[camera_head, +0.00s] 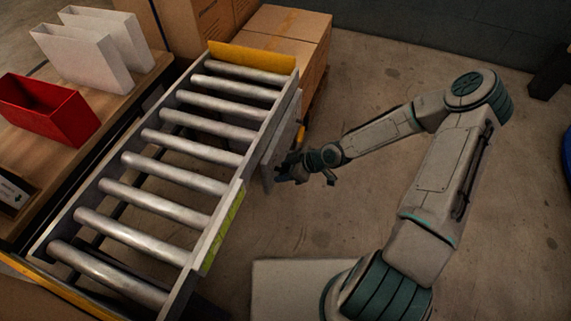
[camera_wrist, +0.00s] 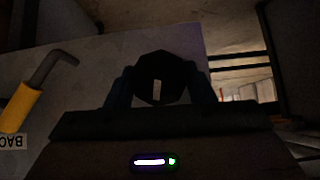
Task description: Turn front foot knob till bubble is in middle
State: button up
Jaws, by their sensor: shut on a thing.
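A black faceted knob (camera_wrist: 160,75) with a white mark on its face sits between the two dark fingers of my gripper (camera_wrist: 162,90) in the wrist view. The fingers are shut on it, one on each side. The white mark points nearly straight down in that view. In the head view my gripper (camera_head: 297,171) is at the right side of the roller conveyor (camera_head: 248,165), beside a grey plate (camera_head: 277,150); the knob cannot be made out there. I cannot make out a bubble in either view.
A bent lever with a yellow handle (camera_wrist: 20,107) is left of the knob, above an upside-down label starting "BAC" (camera_wrist: 12,141). A red bin (camera_head: 50,112) and white boxes (camera_head: 80,55) stand on the table at left. Cartons (camera_head: 288,40) stand behind.

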jog(key=shift+r+m+g+y+p, duration=0.1)
jog(key=shift+m+g+y+p, duration=0.35)
jog(key=shift+g+p, duration=0.55)
jog(key=shift+w+f+m+g+y, duration=0.1)
jog(key=shift+f+m+g+y, duration=0.2)
jog(key=shift+m+g, duration=0.4)
jog(key=m+g+y+b, duration=0.1)
jog(key=g, duration=0.1)
jog(key=shift+m+g+y+b, duration=0.25)
jog(key=shift+g+b, duration=0.05)
jog(key=shift+b, duration=0.05)
jog(key=shift+f+m+g+y+b, duration=0.15)
jog(key=shift+m+g+y+b, duration=0.95)
jog(key=shift+g+b, duration=0.1)
jog(key=m+g+y+b, duration=0.2)
jog(key=m+y, duration=0.1)
jog(key=shift+f+b, duration=0.1)
jog(key=shift+b, duration=0.2)
jog(key=shift+m+g+y+b, duration=0.3)
jog(key=shift+m+y+b, duration=0.4)
jog(key=shift+m+y, duration=0.95)
jog(key=shift+m, duration=0.45)
